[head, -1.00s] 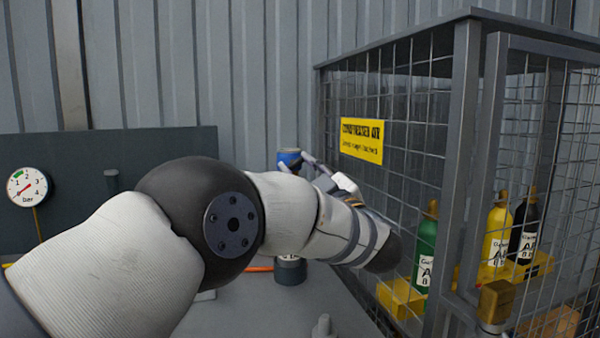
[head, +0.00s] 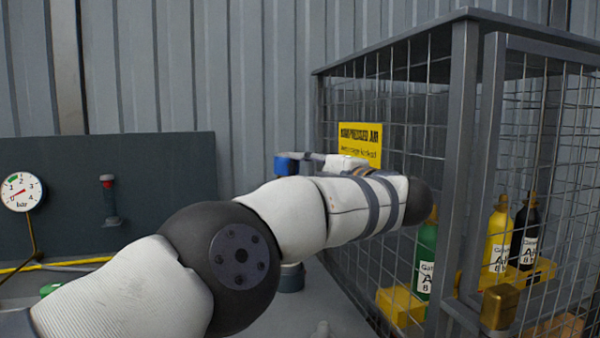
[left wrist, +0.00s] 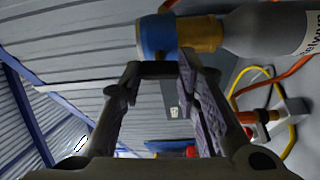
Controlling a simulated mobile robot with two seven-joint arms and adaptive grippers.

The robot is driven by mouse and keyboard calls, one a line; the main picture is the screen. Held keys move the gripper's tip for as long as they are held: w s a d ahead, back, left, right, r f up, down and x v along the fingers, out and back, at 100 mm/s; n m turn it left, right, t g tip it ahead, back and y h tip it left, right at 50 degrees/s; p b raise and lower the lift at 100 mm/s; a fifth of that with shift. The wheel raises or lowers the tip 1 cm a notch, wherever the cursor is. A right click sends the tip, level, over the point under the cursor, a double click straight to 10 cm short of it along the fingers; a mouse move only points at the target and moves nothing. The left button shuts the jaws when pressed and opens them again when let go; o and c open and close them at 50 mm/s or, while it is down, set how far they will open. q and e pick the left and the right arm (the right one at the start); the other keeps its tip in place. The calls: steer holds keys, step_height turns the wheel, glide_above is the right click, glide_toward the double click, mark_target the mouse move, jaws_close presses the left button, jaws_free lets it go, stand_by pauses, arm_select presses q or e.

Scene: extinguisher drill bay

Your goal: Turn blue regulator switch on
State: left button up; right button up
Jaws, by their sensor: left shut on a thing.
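The blue regulator (head: 287,164) shows in the head view just beyond my forearm, left of the cage. In the left wrist view it is a blue collar (left wrist: 157,37) beside a brass-coloured neck (left wrist: 202,35) on a grey cylinder (left wrist: 265,32). My left gripper (head: 302,158) reaches it from the right in the head view. In the left wrist view the gripper (left wrist: 160,70) is shut on a small dark part at the collar's edge, seemingly the regulator's switch. My arm hides most of the cylinder in the head view. My right gripper is out of view.
A mesh cage (head: 465,150) with a yellow sign (head: 360,143) stands close on the right, holding green (head: 426,255), yellow (head: 497,240) and black (head: 526,235) bottles. A pressure gauge (head: 21,191) is on the dark panel (head: 160,190) at left. Hoses (left wrist: 282,90) run beside the cylinder.

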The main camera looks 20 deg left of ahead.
arm_select(q)
steer(key=shift+n, duration=0.6)
steer(key=o, duration=1.2)
steer(key=shift+g, duration=0.3)
steer(key=shift+c, duration=0.2)
steer(key=v, duration=0.7)
steer(key=shift+s+d+r, duration=0.15)
steer(key=shift+d+r, duration=0.05)
